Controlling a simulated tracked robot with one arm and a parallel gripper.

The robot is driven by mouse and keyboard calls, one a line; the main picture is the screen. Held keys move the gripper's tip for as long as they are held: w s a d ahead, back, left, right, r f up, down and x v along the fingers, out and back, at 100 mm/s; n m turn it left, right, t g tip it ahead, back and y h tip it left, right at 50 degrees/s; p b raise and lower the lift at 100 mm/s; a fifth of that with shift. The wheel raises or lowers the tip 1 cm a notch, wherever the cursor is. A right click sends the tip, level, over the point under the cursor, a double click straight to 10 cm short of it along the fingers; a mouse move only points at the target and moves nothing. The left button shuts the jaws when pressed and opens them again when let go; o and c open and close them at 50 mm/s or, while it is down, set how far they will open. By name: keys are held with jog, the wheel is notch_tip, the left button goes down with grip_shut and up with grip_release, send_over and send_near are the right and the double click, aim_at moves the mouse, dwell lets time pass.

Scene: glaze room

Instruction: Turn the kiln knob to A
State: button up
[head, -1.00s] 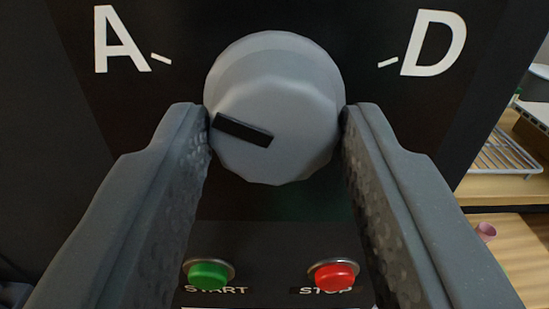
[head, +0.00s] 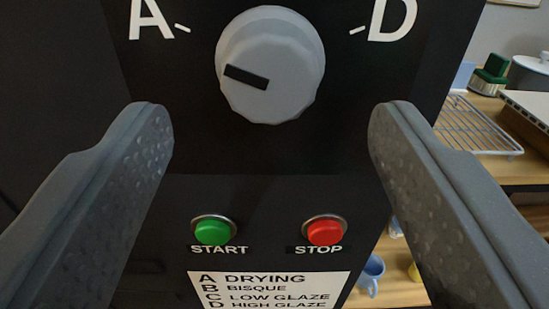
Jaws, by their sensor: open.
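The kiln knob (head: 285,70) is a grey faceted dial on a black panel in the upper middle of the head view. Its black pointer mark (head: 246,77) points left and slightly up, below the direction of the A tick. The white letter A (head: 151,19) is at the upper left with a tick beside it. The letter D (head: 392,18) is at the upper right. My gripper (head: 270,125) is open and empty, with its fingers wide apart. The fingertips are below the knob and to either side, apart from it.
A green START button (head: 213,231) and a red STOP button (head: 325,231) sit below the knob, above a white label (head: 268,288) listing the settings. Right of the panel are wooden shelves with a wire rack (head: 478,128), a pot (head: 530,74) and a blue mug (head: 370,273).

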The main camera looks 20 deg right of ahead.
jog(key=b+v, duration=0.7)
jog(key=v, duration=0.3)
jog(key=shift+f+b, duration=0.15)
jog(key=shift+b, duration=0.2)
jog(key=shift+s, duration=0.1)
dwell(0.6)
